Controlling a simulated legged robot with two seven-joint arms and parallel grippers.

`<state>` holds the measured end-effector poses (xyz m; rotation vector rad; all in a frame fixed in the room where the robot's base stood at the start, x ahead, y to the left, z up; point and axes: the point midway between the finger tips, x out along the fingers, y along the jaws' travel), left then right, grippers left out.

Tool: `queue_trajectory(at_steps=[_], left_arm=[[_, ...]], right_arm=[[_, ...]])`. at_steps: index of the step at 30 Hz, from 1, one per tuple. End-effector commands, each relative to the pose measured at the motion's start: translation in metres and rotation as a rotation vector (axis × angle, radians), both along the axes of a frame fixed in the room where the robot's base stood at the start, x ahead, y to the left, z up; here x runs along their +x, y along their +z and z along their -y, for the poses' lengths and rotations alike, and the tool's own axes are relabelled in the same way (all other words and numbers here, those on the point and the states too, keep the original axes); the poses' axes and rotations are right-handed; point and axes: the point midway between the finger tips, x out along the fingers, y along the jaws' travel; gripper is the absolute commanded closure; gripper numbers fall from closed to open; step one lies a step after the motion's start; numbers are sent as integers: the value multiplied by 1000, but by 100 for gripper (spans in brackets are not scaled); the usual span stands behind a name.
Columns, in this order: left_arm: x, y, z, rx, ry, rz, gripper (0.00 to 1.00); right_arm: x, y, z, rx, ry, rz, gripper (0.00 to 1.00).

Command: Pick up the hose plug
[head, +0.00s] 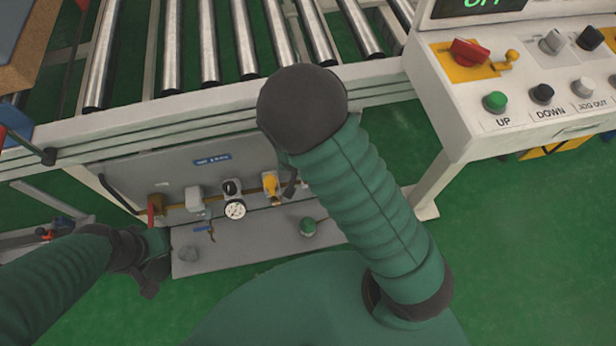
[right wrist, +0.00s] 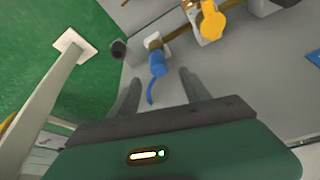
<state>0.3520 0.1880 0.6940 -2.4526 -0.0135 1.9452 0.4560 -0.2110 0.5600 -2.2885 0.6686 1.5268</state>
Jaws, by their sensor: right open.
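A blue fitting (right wrist: 158,64) with a thin curved blue tail, which looks like the hose plug, is joined to a brass and white connector on the grey panel. My right gripper (right wrist: 160,78) is open, its two dark fingers on either side of the tail, with the blue body at or just beyond the fingertips. I cannot tell whether they touch it. In the head view my right arm hides this fitting and most of that gripper. My left gripper (head: 152,268) is low at the left, beside the panel's left end; its jaw opening is unclear.
A roller conveyor (head: 207,45) is above. A control console (head: 440,85) stands right. Green floor lies clear at lower right.

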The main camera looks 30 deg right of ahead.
Motion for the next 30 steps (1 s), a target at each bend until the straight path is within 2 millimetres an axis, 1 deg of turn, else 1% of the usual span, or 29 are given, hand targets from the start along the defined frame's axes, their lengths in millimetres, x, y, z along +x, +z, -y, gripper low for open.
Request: queue_trajectory(at_steps=[1, 3, 8, 13, 15, 17, 22, 23, 30], left_arm=[[0, -14, -1, 0, 1, 0, 100], [0, -18, -1, 0, 2, 0, 100], [0, -25, -1, 0, 1, 0, 100], [0, -52, -1, 0, 0, 0, 100], [0, -57, -1, 0, 0, 0, 100], [0, -58, -1, 0, 0, 0, 100], [0, -55, -1, 0, 0, 0, 100], [0, -55, -1, 0, 0, 0, 100], [0, -55, -1, 0, 0, 0, 100]], right_arm=[[3, -17, 3, 1, -3, -1, 45], [7, -25, 8, 6, -3, 0, 45], [12, -37, 15, 17, -3, -1, 45], [23, -67, 24, 18, -6, -2, 45], [26, -77, 26, 17, -3, -2, 45], [28, -79, 26, 18, -2, -2, 45], [28, -75, 25, 15, 0, -1, 45], [28, -75, 25, 15, 0, -1, 46], [29, -76, 26, 17, -1, -2, 78]])
